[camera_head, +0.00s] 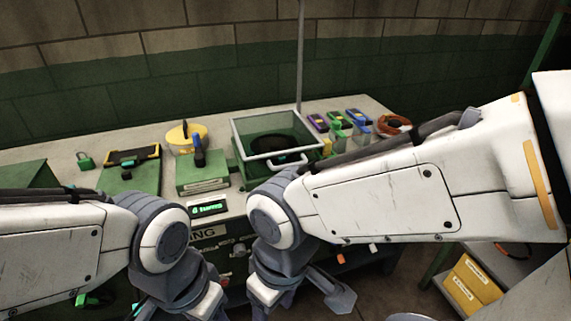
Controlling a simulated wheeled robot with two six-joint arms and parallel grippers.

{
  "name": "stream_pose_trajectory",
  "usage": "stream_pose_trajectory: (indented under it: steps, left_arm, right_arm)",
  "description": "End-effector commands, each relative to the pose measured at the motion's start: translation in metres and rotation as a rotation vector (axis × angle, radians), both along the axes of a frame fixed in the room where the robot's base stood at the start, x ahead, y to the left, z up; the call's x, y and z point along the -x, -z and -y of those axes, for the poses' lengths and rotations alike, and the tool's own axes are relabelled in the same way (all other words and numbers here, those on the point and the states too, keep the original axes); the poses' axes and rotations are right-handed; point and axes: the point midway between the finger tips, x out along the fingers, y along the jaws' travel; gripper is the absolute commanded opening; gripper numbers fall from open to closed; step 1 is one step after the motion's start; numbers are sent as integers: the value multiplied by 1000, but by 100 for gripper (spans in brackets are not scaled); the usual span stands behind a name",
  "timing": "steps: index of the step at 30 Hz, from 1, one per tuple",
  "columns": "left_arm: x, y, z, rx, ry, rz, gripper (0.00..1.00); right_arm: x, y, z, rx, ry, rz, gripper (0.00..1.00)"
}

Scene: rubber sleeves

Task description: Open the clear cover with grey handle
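A green box with a clear cover (247,131) stands on the workbench, right of the picture's middle. The cover has a pale rim and lies over the box, and a dark round thing shows beneath it. Its grey handle (287,160) is on the front edge. My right arm passes in front of the box's lower front and hides part of it. My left gripper (190,305) is low in the picture and partly cut off by the bottom edge. My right gripper (305,297) is also low, in front of the bench and below the box. Neither gripper touches the cover.
A green block with a blue-black knob (200,160) stands left of the box. Beyond it are a yellow round container (186,136), a black-yellow tool (133,155) and a green padlock (85,161). Small coloured containers (337,122) and an orange-brown coil (392,124) lie to the right.

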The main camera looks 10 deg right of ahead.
Motion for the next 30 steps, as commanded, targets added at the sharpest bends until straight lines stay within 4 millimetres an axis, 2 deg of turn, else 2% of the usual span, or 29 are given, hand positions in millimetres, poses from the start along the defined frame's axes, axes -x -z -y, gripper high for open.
stream_pose_trajectory:
  steps: [1,2,4,5,7,8,11,12,14,15,18,21,25,30]
  left_arm:
    - [0,0,0,0,0,0,50]
    - [0,1,0,0,0,0,50]
    - [0,5,0,0,0,0,50]
    - [0,9,0,0,0,0,50]
    - [0,21,0,0,0,0,50]
    - [0,28,0,0,0,0,50]
    - [0,53,0,0,0,0,50]
    - [0,63,0,0,0,0,50]
    - [0,78,0,0,0,0,50]
    - [0,88,0,0,0,0,50]
    - [0,111,0,0,0,0,50]
    - [0,130,0,0,0,0,50]
    - [0,146,0,0,0,0,50]
    - [0,153,0,0,0,0,50]
  right_arm:
    - [0,0,0,0,1,0,51]
    - [-1,1,0,-1,5,3,47]
    - [-9,6,-1,-11,47,20,47]
    - [-15,10,-1,-19,82,35,47]
    - [-40,24,-1,-53,213,91,47]
    - [-55,31,0,-74,290,124,47]
    - [-116,52,7,-190,604,256,47]
    - [-142,59,14,-252,738,310,47]
    - [-180,66,26,-360,931,387,47]
    - [-203,68,36,-441,1054,433,47]
    - [-253,70,65,-674,1320,526,47]
    - [-289,65,96,-920,1524,580,47]
    - [-314,55,129,-1195,1678,599,47]
    - [-325,43,148,-1383,1744,585,47]
